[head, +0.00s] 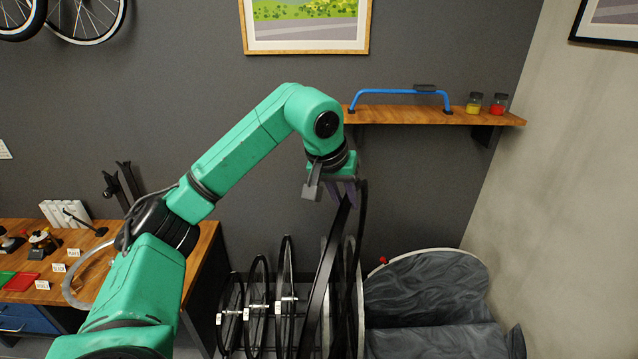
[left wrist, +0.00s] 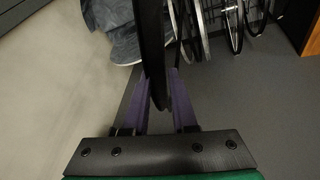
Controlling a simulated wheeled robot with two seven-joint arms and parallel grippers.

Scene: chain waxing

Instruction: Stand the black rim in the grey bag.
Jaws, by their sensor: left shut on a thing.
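The black rim (head: 328,258) hangs upright, seen nearly edge-on, from my left gripper (head: 343,190). The gripper is shut on the rim's upper part. In the left wrist view the rim (left wrist: 151,50) runs between the two purple fingers (left wrist: 157,88). The grey bag (head: 420,285), dark and wrinkled like cloth, lies at the lower right of the head view, to the right of the rim. Part of the bag (left wrist: 110,30) also shows behind the rim in the left wrist view. My right gripper is not in view.
A rack of upright wheels (head: 259,300) stands left of and behind the rim, close to it. A wooden shelf (head: 400,115) with a blue handle and jars is on the wall above. A wooden workbench (head: 203,250) is at left. A pale wall (head: 540,190) bounds the right.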

